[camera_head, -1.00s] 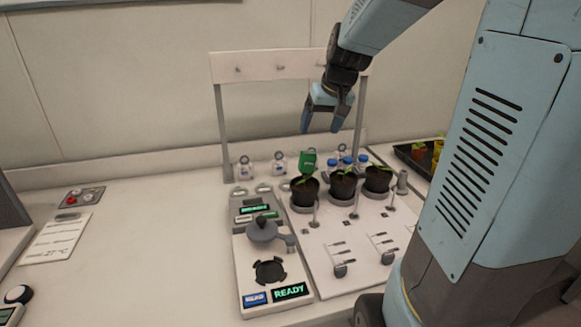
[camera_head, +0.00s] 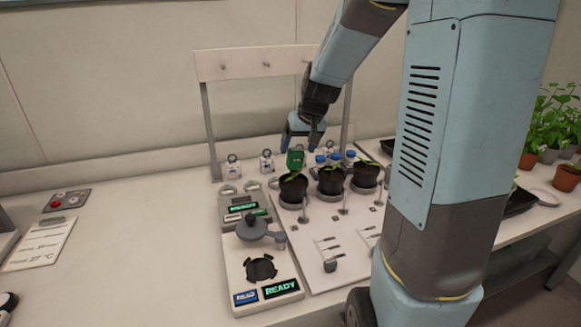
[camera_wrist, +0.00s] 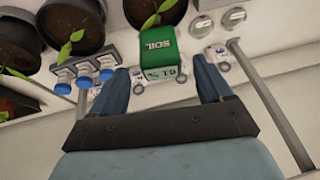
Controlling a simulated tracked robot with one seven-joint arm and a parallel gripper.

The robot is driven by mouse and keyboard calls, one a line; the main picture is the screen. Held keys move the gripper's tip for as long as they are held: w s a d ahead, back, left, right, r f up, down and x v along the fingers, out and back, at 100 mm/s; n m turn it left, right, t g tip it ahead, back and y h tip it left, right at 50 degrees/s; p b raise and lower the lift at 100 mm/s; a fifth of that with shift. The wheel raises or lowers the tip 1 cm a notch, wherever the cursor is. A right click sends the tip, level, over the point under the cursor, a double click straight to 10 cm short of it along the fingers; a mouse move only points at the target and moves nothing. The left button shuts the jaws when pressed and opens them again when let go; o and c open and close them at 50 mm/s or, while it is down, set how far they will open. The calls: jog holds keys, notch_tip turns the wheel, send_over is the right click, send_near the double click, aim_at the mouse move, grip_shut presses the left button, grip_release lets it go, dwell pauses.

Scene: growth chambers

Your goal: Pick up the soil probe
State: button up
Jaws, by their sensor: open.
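The soil probe (camera_head: 295,161) has a green, box-shaped head and stands in the left pot (camera_head: 292,187) of a row of potted seedlings. In the wrist view its head (camera_wrist: 162,44) shows the word SOIL and a small readout. My gripper (camera_head: 301,144) is open and points down just above the probe head. In the wrist view the two blue fingers (camera_wrist: 161,70) appear on either side of the head, with gaps on both sides. I cannot tell whether the fingertips reach down beside it. The probe's lower part is hidden.
Blue-capped bottles (camera_head: 335,158) stand close behind the pots, right of the probe. A rack (camera_head: 255,64) with uprights rises behind. A device reading READY (camera_head: 262,268) sits in front. The counter at left is mostly clear.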

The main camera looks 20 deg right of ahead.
aim_at(293, 172)
jog(key=shift+x, duration=2.3)
jog(key=shift+s+a, duration=0.1)
